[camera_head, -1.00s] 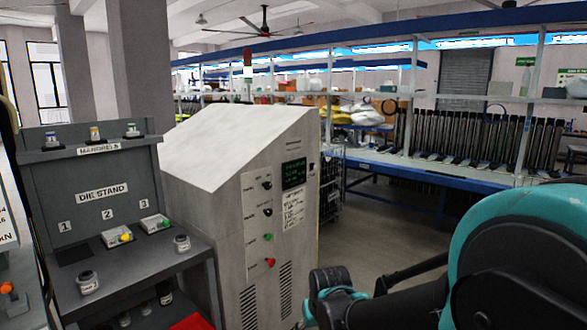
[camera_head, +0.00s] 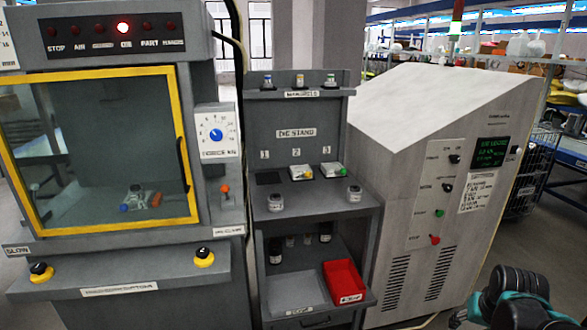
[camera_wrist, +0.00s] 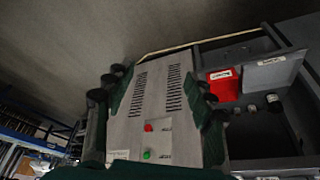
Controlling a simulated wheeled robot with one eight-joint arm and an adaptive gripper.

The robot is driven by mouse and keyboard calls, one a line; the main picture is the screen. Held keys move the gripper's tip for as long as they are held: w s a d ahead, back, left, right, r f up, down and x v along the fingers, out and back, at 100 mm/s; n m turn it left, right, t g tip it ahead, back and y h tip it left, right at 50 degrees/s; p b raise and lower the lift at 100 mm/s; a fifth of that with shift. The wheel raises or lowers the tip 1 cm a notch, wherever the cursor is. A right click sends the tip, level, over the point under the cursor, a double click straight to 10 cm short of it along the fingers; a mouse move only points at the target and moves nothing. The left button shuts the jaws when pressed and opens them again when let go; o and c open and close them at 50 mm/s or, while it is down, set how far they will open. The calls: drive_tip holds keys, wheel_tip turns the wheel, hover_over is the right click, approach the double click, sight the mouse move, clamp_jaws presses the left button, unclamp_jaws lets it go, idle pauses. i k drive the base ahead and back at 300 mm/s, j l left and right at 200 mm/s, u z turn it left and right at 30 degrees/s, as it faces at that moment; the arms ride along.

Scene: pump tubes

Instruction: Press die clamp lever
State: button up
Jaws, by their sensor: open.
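A small lever with an orange-red knob (camera_head: 224,188) stands on the right side of the press (camera_head: 120,235), below the blue force dial (camera_head: 216,134). A label plate below the lever is too small to read surely. My gripper (camera_wrist: 157,88) is open in the wrist view, its dark fingers on the left and right with nothing between them. Beyond it the grey control cabinet appears. In the head view, part of my arm shows at the lower right, far from the lever. The lever does not show in the wrist view.
The die stand (camera_head: 298,105) stands right of the press, with small dies and a red bin (camera_head: 344,283). The grey cabinet (camera_head: 410,160) with buttons stands further right. Two yellow-based palm buttons sit on the press front. A glazed, yellow-framed door (camera_head: 188,140) covers the press chamber.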

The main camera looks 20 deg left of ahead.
sight(225, 189)
drive_tip(key=u, duration=1.7)
